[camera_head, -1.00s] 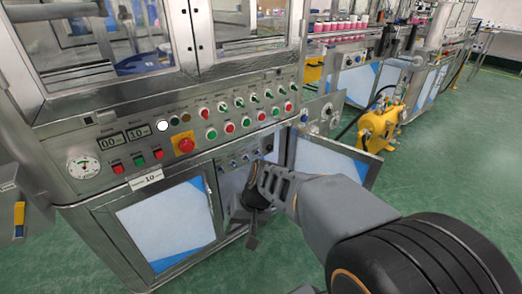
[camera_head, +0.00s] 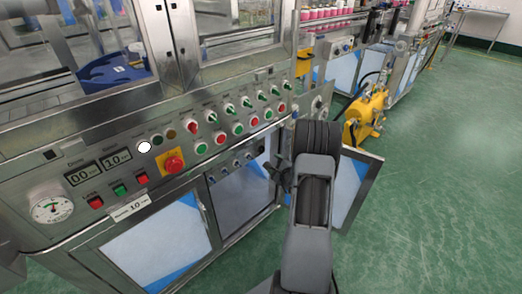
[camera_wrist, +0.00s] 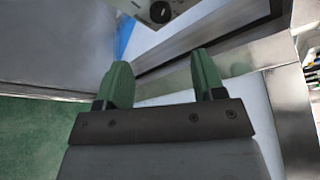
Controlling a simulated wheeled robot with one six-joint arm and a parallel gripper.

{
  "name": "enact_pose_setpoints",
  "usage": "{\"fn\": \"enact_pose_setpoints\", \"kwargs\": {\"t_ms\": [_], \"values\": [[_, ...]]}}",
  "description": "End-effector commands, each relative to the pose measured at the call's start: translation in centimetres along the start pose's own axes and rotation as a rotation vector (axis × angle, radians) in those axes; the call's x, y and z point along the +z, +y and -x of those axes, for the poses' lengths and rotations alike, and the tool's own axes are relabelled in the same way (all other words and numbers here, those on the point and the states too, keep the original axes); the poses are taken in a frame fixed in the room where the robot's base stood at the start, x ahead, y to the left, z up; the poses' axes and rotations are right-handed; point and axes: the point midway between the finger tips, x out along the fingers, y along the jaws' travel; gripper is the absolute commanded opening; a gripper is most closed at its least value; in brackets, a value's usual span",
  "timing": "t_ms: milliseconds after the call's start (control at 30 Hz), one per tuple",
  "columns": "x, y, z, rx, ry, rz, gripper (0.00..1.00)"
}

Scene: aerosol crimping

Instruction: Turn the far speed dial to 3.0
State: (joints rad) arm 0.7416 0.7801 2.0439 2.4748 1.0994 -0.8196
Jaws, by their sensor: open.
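A row of small dials (camera_head: 236,164) sits on the strip below the main button panel. I cannot tell which one is the far speed dial, and their settings are too small to read. My gripper (camera_head: 278,176) is in front of the cabinet, near the strip's right end, and partly hidden by my arm. In the wrist view my gripper (camera_wrist: 158,72) has two green fingers spread apart with nothing between them. A dark round knob (camera_wrist: 161,11) on a metal plate shows at the top of that view, beyond the fingertips and apart from them.
The main panel (camera_head: 200,135) carries several buttons, switches, a red emergency stop (camera_head: 173,160), displays (camera_head: 83,178) and a gauge (camera_head: 52,207). An open cabinet door (camera_head: 357,190) stands right of my arm. Green floor (camera_head: 440,200) is clear at right.

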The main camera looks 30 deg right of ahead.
Motion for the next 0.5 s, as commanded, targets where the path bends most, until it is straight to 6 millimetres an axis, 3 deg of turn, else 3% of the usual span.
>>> {"fn": "enact_pose_setpoints", "kwargs": {"t_ms": [500], "values": [[-0.5, 0.2, -9.0, -0.006, 0.008, -0.003, 0.63]]}}
